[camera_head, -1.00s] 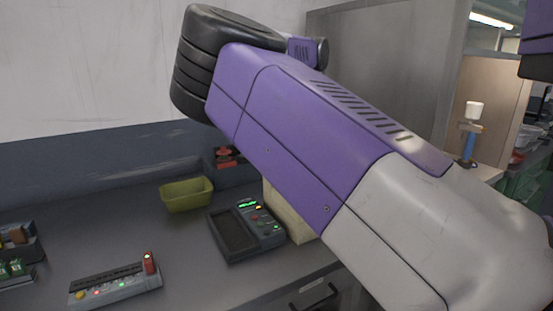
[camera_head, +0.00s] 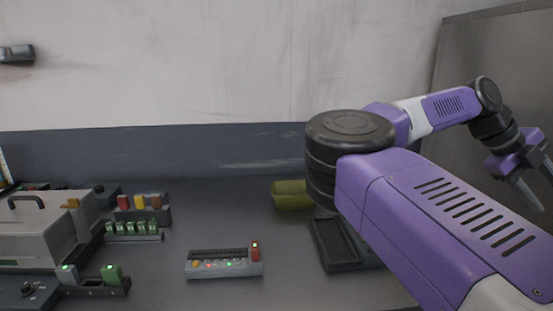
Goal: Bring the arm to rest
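My arm, purple and white with black joints, fills the right side of the head view. It is bent at the elbow and reaches to the right above the counter. My gripper (camera_head: 537,188) hangs at the far right edge, its grey fingers pointing down and to the right. The fingers look apart, with nothing seen between them. It is clear of the counter and of the things on it.
The grey counter (camera_head: 200,220) holds a yellow-green bin (camera_head: 290,196), a dark tray device (camera_head: 345,245) partly behind my arm, a button panel (camera_head: 224,263), a lidded metal box (camera_head: 35,235) and several green blocks (camera_head: 133,228) in a rack. A grey panel (camera_head: 480,60) stands at the right.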

